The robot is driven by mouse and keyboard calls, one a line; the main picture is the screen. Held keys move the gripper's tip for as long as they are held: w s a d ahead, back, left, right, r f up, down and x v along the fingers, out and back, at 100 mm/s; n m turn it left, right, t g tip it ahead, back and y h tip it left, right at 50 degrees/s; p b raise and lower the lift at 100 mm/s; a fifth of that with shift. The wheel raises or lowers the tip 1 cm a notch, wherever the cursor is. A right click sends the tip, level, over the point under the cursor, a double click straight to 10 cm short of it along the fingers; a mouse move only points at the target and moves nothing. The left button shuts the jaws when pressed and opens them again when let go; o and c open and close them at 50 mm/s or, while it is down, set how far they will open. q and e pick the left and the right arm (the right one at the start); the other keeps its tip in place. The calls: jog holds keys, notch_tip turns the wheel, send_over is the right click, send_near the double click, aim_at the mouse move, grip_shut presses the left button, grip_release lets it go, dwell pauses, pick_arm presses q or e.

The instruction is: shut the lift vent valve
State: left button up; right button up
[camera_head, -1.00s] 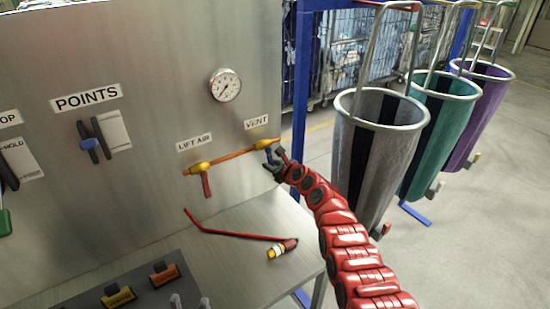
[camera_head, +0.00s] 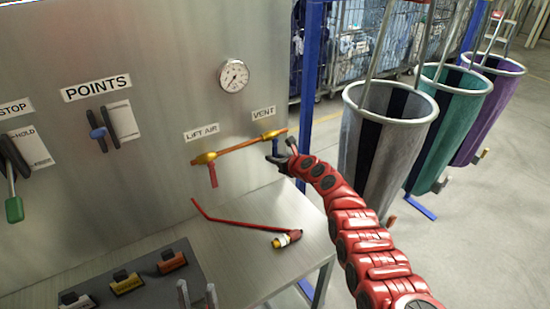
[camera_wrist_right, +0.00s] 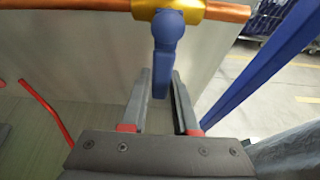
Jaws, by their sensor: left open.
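The vent valve sits under the VENT label (camera_head: 263,112) on the copper pipe (camera_head: 240,147). In the right wrist view its yellow body (camera_wrist_right: 170,10) carries a blue handle (camera_wrist_right: 164,60) that hangs down, across the pipe. My right gripper (camera_head: 281,157) is at this valve. In the right wrist view its two fingers (camera_wrist_right: 163,85) stand apart on either side of the handle's lower end, with narrow gaps. The lift air valve (camera_head: 204,158), yellow with a red handle hanging down, is at the pipe's left end. My left gripper's open fingertips (camera_head: 197,293) show at the bottom edge, empty.
A pressure gauge (camera_head: 233,76) is above the pipe. A blue post (camera_head: 306,90) and hanging bags (camera_head: 385,140) stand close on the right.

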aim_at(276, 156)
jog(key=o, duration=0.3)
jog(key=shift+o, duration=0.2)
jog(key=p+v, duration=0.6)
jog(key=p, duration=0.1)
jog(key=shift+w+r, duration=0.1)
jog(key=shift+r, duration=0.15)
jog(key=b+v, duration=0.2)
jog(key=v, duration=0.9)
jog(key=shift+s+d+f, duration=0.2)
jog(key=shift+s+f, duration=0.1)
